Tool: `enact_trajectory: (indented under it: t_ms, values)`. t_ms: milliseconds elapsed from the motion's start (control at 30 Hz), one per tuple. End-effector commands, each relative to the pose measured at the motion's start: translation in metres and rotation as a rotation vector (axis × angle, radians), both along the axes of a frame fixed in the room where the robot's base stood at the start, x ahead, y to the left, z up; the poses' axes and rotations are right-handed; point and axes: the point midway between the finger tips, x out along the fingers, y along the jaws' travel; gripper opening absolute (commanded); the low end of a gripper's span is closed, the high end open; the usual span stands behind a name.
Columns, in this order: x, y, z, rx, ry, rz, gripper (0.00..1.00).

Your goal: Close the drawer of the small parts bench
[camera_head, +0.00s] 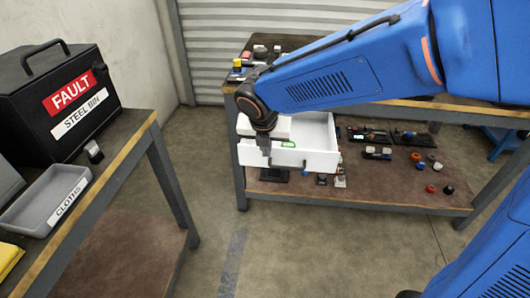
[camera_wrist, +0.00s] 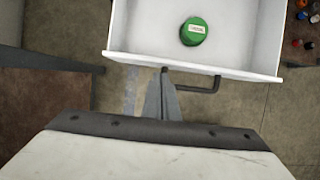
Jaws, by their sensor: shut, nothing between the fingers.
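The white drawer (camera_head: 318,138) of the small parts bench (camera_head: 240,178) is pulled open, with a dark bar handle (camera_head: 290,164) on its front. A green round item lies inside the drawer; it shows clearly in the wrist view (camera_wrist: 194,31). My gripper (camera_head: 267,158) points down at the drawer's front, left of the handle. In the wrist view my gripper (camera_wrist: 164,72) is shut and empty, its tips close to the drawer's front panel (camera_wrist: 240,71) and just left of the handle (camera_wrist: 203,90). I cannot tell whether the tips touch the panel.
A black steel bin (camera_head: 60,95) labelled FAULT and a grey tray (camera_head: 45,200) labelled CLOTHS stand on the left bench. Several small parts lie on the lower shelf (camera_head: 390,193). The floor (camera_head: 300,250) in front of the drawer is clear.

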Motion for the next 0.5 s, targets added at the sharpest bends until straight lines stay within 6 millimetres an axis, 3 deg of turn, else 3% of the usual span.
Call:
enact_trajectory:
  t_ms: [500]
  values:
    - [0.0107, -0.0005, 0.0002, 0.000, 0.000, 0.001, 0.00]
